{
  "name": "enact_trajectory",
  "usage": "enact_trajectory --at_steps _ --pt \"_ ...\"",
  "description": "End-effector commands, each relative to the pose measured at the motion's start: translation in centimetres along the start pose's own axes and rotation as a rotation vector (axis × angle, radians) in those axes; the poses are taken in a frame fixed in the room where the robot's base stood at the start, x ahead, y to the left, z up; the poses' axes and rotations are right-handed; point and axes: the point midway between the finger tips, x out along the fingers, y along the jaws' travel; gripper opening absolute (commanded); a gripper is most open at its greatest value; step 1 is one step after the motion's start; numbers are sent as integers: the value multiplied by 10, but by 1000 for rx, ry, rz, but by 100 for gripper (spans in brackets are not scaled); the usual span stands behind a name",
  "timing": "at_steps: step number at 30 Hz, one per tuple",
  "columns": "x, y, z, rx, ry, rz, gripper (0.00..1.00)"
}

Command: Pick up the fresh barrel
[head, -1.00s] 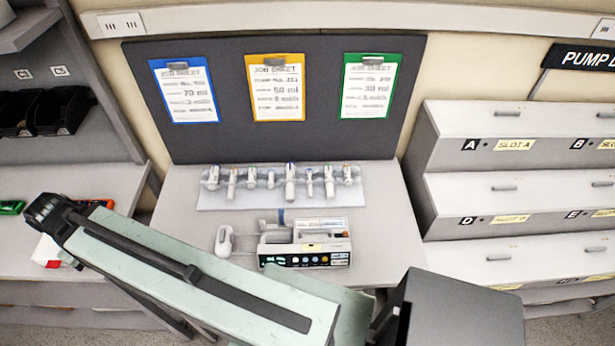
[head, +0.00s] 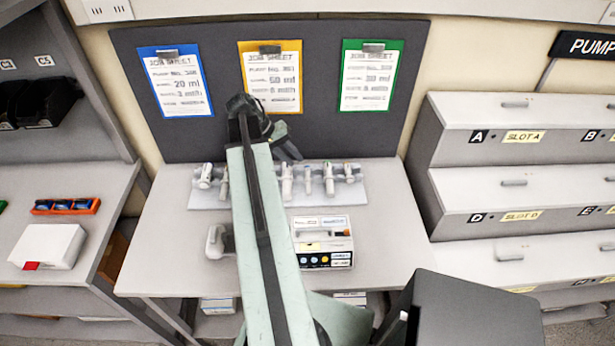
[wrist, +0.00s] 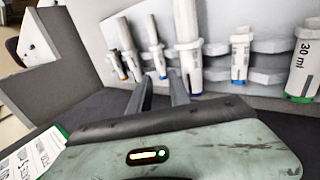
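Several white syringe barrels with coloured ends stand in a pale rack (head: 240,200) at the back of the table; which one is the fresh barrel I cannot tell. In the wrist view a large barrel (wrist: 187,40), a blue-ended barrel (wrist: 240,55) and one marked 30 ml (wrist: 304,55) stand in the rack. My gripper (wrist: 160,88) is open, its two fingers apart and empty, pointing toward the rack near the large barrel. In the head view my gripper (head: 288,150) is above the rack, and my arm hides some barrels.
An infusion pump (head: 322,240) sits on the table in front of the rack, with a white device (head: 215,242) to its left. Blue, yellow and green job sheets hang on the dark back board (head: 220,70). Labelled shelves (head: 520,185) stand at the right.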

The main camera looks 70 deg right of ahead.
Motion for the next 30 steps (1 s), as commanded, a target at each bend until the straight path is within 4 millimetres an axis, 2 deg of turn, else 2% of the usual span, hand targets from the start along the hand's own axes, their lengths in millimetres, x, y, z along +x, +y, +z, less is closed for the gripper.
enact_trajectory --at_steps 1,3,8,16,23,24,26,27,30 --pt "13 -4 0 1 -1 0 23" --pt "20 -3 0 2 -1 0 23" --pt "22 -2 0 0 0 -1 23" --pt "68 -7 1 1 0 -1 23" --pt "69 -3 0 -2 1 -1 23" --pt "68 -3 0 -2 1 -1 20" --pt "68 -3 0 -2 1 -1 4" --pt "68 -3 0 -2 1 -2 0" --pt "68 -3 0 -2 1 -2 0"
